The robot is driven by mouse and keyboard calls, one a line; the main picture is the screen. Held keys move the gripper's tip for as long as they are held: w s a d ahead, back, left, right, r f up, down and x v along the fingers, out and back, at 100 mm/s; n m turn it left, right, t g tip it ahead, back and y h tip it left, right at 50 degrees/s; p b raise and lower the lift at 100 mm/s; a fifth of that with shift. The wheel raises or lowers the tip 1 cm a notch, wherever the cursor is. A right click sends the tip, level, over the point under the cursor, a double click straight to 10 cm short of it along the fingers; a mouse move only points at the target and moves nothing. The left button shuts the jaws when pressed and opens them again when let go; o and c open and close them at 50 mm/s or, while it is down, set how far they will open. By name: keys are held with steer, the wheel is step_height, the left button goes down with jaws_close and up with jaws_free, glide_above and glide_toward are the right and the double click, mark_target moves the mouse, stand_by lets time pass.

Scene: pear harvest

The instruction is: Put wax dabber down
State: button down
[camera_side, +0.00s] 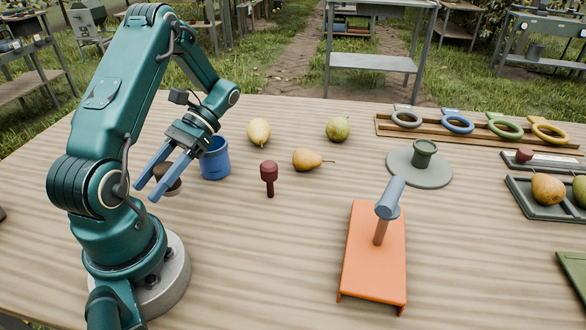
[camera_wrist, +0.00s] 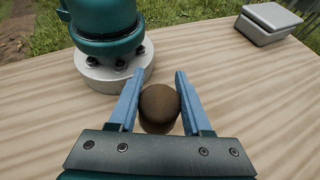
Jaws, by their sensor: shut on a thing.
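The wax dabber, a dark brown piece with a rounded top (camera_side: 171,184), is between the two blue fingers of my gripper (camera_side: 154,184), at the left of the side view, just left of a blue cup. In the wrist view the dabber (camera_wrist: 159,108) shows between the fingers of my gripper (camera_wrist: 156,80), whose tips reach past it. My gripper is shut on it and points down toward the table. The fingers hide part of it in the side view. It is low by the wooden table, but I cannot tell whether its underside touches.
The blue cup (camera_side: 215,159) stands close to the right of the fingers. A dark red knobbed tool (camera_side: 269,177) and several pears (camera_side: 307,160) are farther right. An orange stand (camera_side: 373,262) holds a blue-grey tool. A grey box (camera_wrist: 268,23) is at the table edge.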

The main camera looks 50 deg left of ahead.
steer(key=w+d+r+n+t+h, duration=0.3)
steer(key=w+d+n+h, duration=0.15)
steer(key=d, duration=0.55)
steer(key=w+d+r+n+t+h, duration=0.35)
steer(key=w+d, duration=0.25)
steer(key=d, duration=0.4)
steer(key=shift+g+y, duration=0.45)
steer(key=shift+y, duration=0.05)
steer(key=x, duration=0.4)
steer(key=f+x, duration=0.1)
steer(key=x, duration=0.4)
steer(key=w+x, duration=0.1)
steer(key=x, duration=0.3)
steer(key=shift+d+f, duration=0.3)
steer(key=shift+f, duration=2.05)
steer(key=shift+f, duration=0.1)
steer(key=shift+c, duration=1.7)
jaws_free()
